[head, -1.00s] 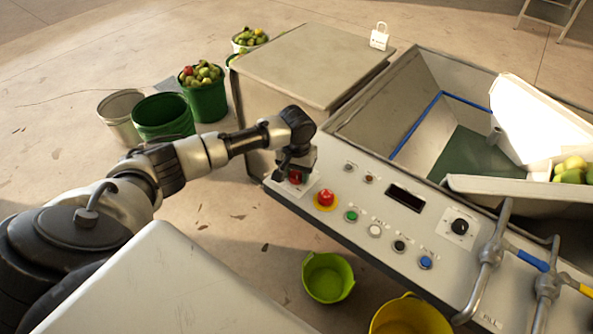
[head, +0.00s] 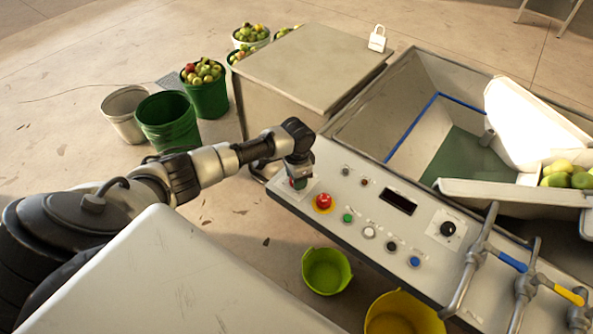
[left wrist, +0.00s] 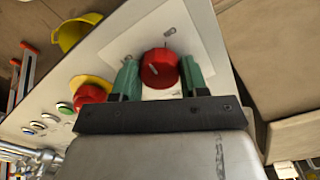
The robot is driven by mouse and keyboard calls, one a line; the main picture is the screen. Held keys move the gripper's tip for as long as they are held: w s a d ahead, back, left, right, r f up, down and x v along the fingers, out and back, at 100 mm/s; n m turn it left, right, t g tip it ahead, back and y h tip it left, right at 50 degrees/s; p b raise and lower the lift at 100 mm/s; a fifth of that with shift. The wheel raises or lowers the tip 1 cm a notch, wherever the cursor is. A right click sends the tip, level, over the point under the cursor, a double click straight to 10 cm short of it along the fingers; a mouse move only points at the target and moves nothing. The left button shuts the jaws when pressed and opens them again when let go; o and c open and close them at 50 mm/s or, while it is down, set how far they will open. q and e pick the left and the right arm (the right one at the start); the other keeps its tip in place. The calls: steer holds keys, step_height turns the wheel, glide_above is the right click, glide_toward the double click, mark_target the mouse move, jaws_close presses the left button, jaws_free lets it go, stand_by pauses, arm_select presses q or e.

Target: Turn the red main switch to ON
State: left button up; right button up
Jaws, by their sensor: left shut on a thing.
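The red main switch (left wrist: 160,68) is a round red knob on a pale square plate at the left end of the control panel. In the left wrist view it sits between the two green fingers of my left gripper (left wrist: 159,78), which is shut on it. In the head view my left gripper (head: 299,182) points down at the panel and hides most of the knob. The marks on the plate are too small to read. My right gripper does not show.
A red mushroom button (head: 323,201) on a yellow ring sits close beside the switch. Several coloured buttons, a dark display (head: 398,202) and a black dial (head: 447,229) follow along the panel. A lime bucket (head: 326,271) and a yellow bucket (head: 404,313) stand below its front edge.

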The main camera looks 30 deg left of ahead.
arm_select(q)
steer(key=m+p, duration=0.1)
steer(key=m, duration=0.3)
steer(key=shift+r, duration=0.1)
steer(key=shift+w+m, duration=0.1)
steer(key=shift+m, duration=1.8)
steer(key=o, duration=0.9)
step_height(320, 180, up, 11)
steer(key=shift+f, duration=0.15)
